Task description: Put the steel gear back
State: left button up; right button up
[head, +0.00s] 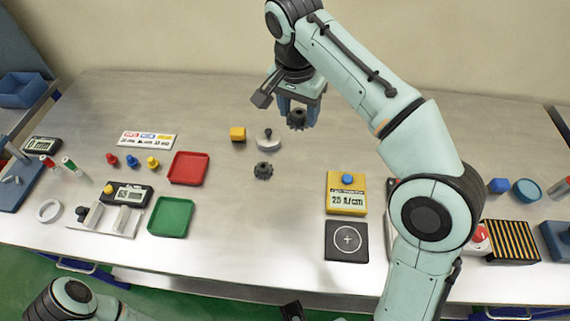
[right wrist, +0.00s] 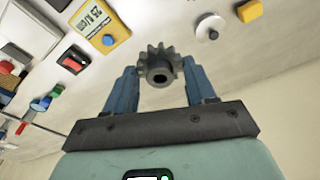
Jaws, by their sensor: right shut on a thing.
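My right gripper (head: 298,112) is shut on a dark grey toothed gear (head: 297,121), held in the air above the back of the table. In the right wrist view, the gear (right wrist: 158,66) sits between the two blue fingers, its hub and bore facing the camera. A second dark gear (head: 263,170) lies on the table, in front of and left of the held one in the head view. I cannot tell by colour which is steel. My left arm shows only as a link at the bottom left; its gripper is not in view.
A pale disc with a dark knob (head: 266,139) and a yellow block (head: 238,134) stand near the lying gear. Red (head: 189,168) and green (head: 171,217) trays are to the left. A yellow gauge (head: 346,205) and black crosshair pad (head: 346,241) are at right. The table centre is mostly clear.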

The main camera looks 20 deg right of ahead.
jog(key=b, duration=0.5)
send_over(296, 174)
jog(key=f, duration=1.4)
jog(key=shift+s+a+f, duration=0.15)
jog(key=shift+a+f, duration=0.1)
jog(key=shift+f, duration=0.05)
jog(key=shift+f+b, duration=0.35)
jog(key=shift+f, duration=2.25)
jog(key=shift+f, duration=0.15)
jog(key=o, duration=1.3)
jog(key=shift+o, duration=0.2)
notch_tip(296, 174, up, 12)
jog(key=s+a+p, duration=0.1)
jog(key=p, duration=0.1)
jog(key=shift+a+p, duration=0.25)
jog(key=shift+p, duration=0.1)
